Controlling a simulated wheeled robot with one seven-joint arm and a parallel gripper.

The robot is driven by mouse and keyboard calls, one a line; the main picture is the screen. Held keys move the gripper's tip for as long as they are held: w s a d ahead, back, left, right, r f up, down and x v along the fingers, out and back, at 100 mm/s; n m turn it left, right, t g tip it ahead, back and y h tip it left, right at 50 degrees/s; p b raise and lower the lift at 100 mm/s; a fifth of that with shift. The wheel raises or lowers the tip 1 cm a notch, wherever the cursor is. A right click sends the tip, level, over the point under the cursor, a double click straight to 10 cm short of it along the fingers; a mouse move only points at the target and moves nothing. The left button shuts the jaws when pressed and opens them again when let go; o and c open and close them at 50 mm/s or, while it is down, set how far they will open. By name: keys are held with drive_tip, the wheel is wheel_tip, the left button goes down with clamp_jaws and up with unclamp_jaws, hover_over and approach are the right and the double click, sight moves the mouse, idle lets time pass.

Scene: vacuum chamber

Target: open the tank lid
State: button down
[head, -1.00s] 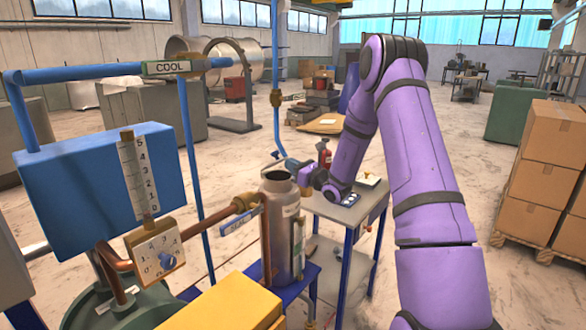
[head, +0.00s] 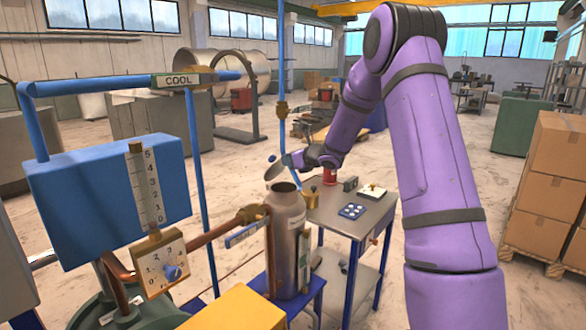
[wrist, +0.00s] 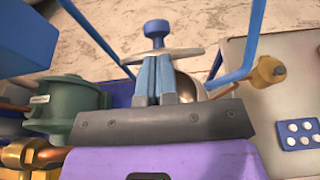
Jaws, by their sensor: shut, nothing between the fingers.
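The tank (head: 286,240) is a grey metal canister on a blue stand, its round mouth open at the top. Its lid (head: 273,171) is a grey disc with a blue knob, tilted up above the back left of the mouth. In the wrist view the lid (wrist: 180,52) shows nearly edge-on, with the knob (wrist: 157,29) on its far side. My gripper (head: 287,160) is beside the lid. In the wrist view its blue fingers (wrist: 154,62) are shut together, tips at the lid's face; contact is unclear. The tank's rim is partly hidden behind the fingers.
A metal side table (head: 335,222) at the tank's right holds a blue tray (head: 353,211) and small items. A blue box (head: 105,200) with pipes and a gauge stands left. A vertical blue pipe rises behind the lid. Cartons (head: 560,190) stand at the right.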

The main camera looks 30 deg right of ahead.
sight(272, 156)
drive_tip(key=shift+w+a+r+g+h, duration=0.3)
drive_tip(key=shift+w+r+g, duration=0.3)
drive_tip(key=shift+w+g, duration=0.2)
drive_tip(key=shift+w+a+r+g+h, duration=0.2)
drive_tip(key=shift+w+r+g, duration=0.05)
drive_tip(key=shift+w+g, duration=0.3)
drive_tip(key=shift+w+a+r+g+h, duration=0.2)
drive_tip(key=shift+w+g, duration=0.25)
drive_tip(key=shift+w, duration=0.1)
drive_tip(key=shift+w+a+r, duration=0.1)
drive_tip(key=shift+w+a, duration=0.1)
drive_tip(key=shift+w, duration=0.35)
drive_tip(key=shift+w+a+r, duration=0.15)
drive_tip(key=shift+w, duration=0.4)
drive_tip(key=shift+w+a+r, duration=0.1)
drive_tip(key=shift+w+a, duration=0.1)
drive_tip(key=shift+w, duration=0.35)
